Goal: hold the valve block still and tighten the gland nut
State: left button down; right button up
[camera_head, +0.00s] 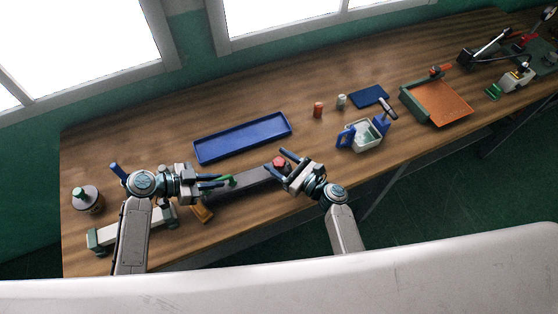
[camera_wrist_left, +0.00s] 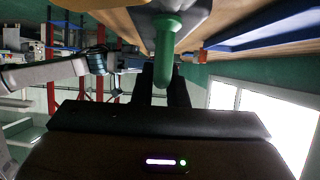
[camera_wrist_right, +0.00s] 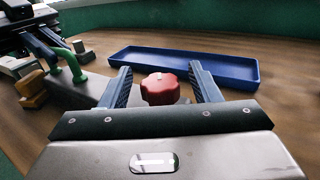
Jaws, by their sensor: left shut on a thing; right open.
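A dark grey block (camera_head: 256,184), apparently the valve block, lies on the wooden bench. A green bent handle (camera_head: 229,181) rises at its left end; it shows large in the left wrist view (camera_wrist_left: 165,45). A red lobed knob (camera_head: 279,161), apparently the gland nut, is at its right end. My left gripper (camera_head: 221,182) is shut on the green handle. My right gripper (camera_head: 282,160) is open, with the red knob (camera_wrist_right: 160,88) between its fingers in the right wrist view. Gaps show on both sides of the knob; whether its fingers reach down beside it I cannot tell.
A long blue tray (camera_head: 243,138) lies behind the block. A yellowish wooden piece (camera_head: 203,213) sits near my left gripper. A green-topped jar (camera_head: 86,200) stands at the far left. A white container (camera_head: 366,139) with blue handles stands to the right; bare bench lies between.

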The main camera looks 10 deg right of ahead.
jog(key=v, duration=1.1)
jog(key=shift+s+d, duration=0.2)
jog(key=shift+s, duration=0.1)
notch_tip(320, 180, up, 7)
dwell(0.4)
pick_arm(q)
jog(key=c, duration=1.5)
grip_release()
pick_arm(e)
jog(key=v, duration=0.7)
pick_arm(q)
jog(key=shift+a, duration=0.1)
